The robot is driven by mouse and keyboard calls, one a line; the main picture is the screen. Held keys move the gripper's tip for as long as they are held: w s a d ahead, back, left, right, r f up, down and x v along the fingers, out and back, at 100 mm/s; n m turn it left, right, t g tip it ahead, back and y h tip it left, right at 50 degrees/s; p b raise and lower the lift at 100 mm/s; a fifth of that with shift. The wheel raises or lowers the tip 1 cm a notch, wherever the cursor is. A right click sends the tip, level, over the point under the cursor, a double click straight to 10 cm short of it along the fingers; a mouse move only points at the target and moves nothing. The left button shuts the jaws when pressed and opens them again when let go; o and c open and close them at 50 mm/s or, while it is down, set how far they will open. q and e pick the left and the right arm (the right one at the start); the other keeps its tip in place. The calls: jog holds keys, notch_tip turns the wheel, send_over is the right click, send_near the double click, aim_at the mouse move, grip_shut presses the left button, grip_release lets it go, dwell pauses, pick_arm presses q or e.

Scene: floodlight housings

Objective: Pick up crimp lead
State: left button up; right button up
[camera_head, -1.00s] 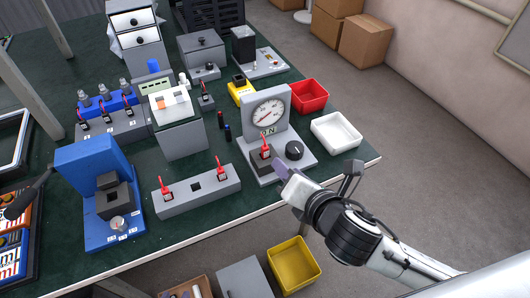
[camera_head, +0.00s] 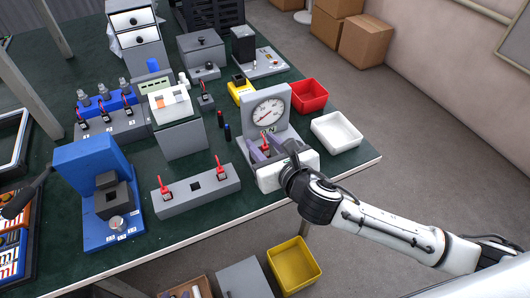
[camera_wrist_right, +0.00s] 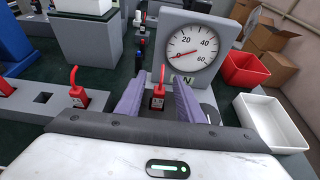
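A crimp lead (camera_head: 265,137) with a red hooked wire on top stands upright in the base of the gauge stand (camera_head: 278,122). In the right wrist view the lead (camera_wrist_right: 158,92) shows a red body with a dark marked face. My right gripper (camera_head: 267,150) reaches in over the front of the stand. In the right wrist view its two purple fingers (camera_wrist_right: 158,103) are apart, one on each side of the lead, with gaps visible between them and it. In the head view the fingers and palm hide the lower lead. My left gripper is not clearly visible.
A grey block (camera_head: 196,190) with two similar red leads stands left of the gauge stand. A red bin (camera_head: 309,96) and a white tray (camera_head: 337,131) lie to the right. A blue press (camera_head: 92,195) stands at the left. A yellow bin (camera_head: 294,266) is below the table edge.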

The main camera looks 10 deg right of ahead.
jog(key=shift+x, duration=1.35)
grip_shut()
jog(key=shift+r, duration=0.1)
